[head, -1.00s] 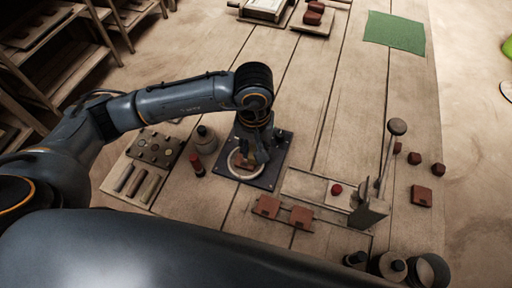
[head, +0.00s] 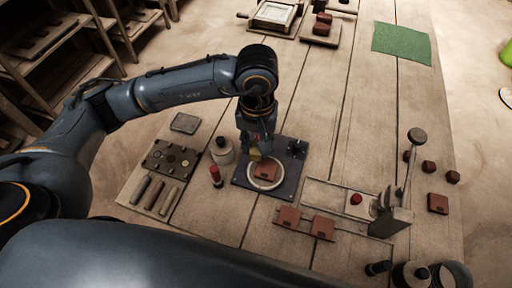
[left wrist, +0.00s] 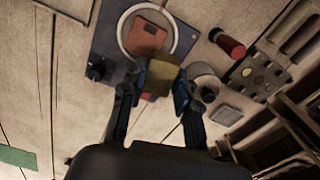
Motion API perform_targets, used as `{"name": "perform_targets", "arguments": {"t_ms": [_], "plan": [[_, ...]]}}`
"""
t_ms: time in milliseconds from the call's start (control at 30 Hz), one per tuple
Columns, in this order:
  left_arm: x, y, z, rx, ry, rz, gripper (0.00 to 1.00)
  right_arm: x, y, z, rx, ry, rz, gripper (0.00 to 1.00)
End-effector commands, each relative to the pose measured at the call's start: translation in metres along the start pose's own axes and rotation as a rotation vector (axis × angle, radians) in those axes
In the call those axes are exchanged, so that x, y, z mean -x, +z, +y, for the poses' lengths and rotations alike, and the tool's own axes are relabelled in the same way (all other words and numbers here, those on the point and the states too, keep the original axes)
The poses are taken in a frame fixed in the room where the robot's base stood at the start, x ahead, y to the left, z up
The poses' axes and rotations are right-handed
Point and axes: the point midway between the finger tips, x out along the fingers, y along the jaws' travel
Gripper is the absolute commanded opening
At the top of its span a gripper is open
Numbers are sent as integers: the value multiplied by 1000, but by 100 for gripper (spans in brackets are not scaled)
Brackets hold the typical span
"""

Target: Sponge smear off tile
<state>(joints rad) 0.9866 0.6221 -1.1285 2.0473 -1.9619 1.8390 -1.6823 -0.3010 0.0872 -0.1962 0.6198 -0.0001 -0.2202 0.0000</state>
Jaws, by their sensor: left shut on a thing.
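A reddish-brown tile (head: 266,172) lies inside a pale ring (head: 251,182) on a dark square plate (head: 285,183); it also shows in the left wrist view (left wrist: 147,36). My left gripper (head: 257,148) is above the plate's far left part. In the left wrist view my left gripper (left wrist: 160,84) is shut on a yellowish sponge block (left wrist: 160,76), which overlaps the tile's near edge in that picture. I cannot tell whether sponge and tile touch. A darker mark shows on the tile, too small to make out. My right gripper is not in view.
A stamp tray (head: 171,160) lies further left. A green mat (head: 402,43) lies at the back.

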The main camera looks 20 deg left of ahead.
Motion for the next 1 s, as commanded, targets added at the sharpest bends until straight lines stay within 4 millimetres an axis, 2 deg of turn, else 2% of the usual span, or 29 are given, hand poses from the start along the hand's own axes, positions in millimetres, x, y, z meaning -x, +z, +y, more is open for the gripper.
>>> {"name": "perform_targets", "arguments": {"t_ms": [200,333,667,1000], "plan": [[22,-1,2,6,2,2,6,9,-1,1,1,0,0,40],[29,-1,2,10,1,1,6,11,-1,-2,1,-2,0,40],[30,-1,2,11,1,0,6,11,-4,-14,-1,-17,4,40],[30,-2,3,11,1,0,6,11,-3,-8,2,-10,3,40]]}}
